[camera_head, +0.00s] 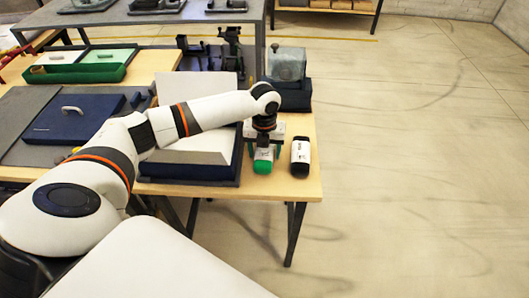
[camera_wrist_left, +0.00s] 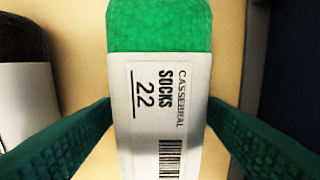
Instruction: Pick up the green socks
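The green socks (camera_head: 263,163) lie on the right end of the wooden table, wrapped in a white paper band. In the left wrist view the green socks (camera_wrist_left: 160,95) fill the middle, with "SOCKS 22" printed on the band. My left gripper (camera_head: 264,146) is over them, pointing down. Its two green fingers stand on either side of the band in the left wrist view, with a small gap showing at their upper parts. The fingers look open around the socks. My right gripper is not in view.
Black socks (camera_head: 300,156) with a white band lie just right of the green ones. A dark box with white contents (camera_head: 238,160) stands close on the left. A dark blue box (camera_head: 295,98) stands behind. The table (camera_head: 310,188) ends just right of the black socks.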

